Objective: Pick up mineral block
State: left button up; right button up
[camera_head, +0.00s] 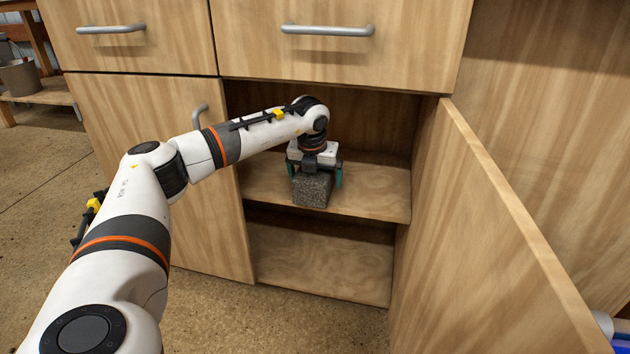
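The mineral block (313,190) is a rough, speckled grey block at the front of the cabinet's middle shelf. My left gripper (316,176) reaches in from the left and points down over it. Its teal fingers stand on either side of the block, and a narrow gap seems to show beside the right finger. The gripper looks open around the block. The block's top is partly hidden under the gripper body, and it seems to rest on the shelf. My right gripper is out of view.
The wooden middle shelf (377,200) is bare on both sides of the block. The lower compartment (320,264) is empty. An open cabinet door (480,230) stands at the right. Closed drawers (340,55) lie above the opening, and a closed door (165,150) at the left.

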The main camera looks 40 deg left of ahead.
pick_arm(q)
jog(key=shift+f, duration=0.1)
jog(key=c, duration=1.9)
jog(key=shift+w+r, duration=0.1)
jog(key=shift+r, duration=0.1)
jog(key=shift+c, duration=0.8)
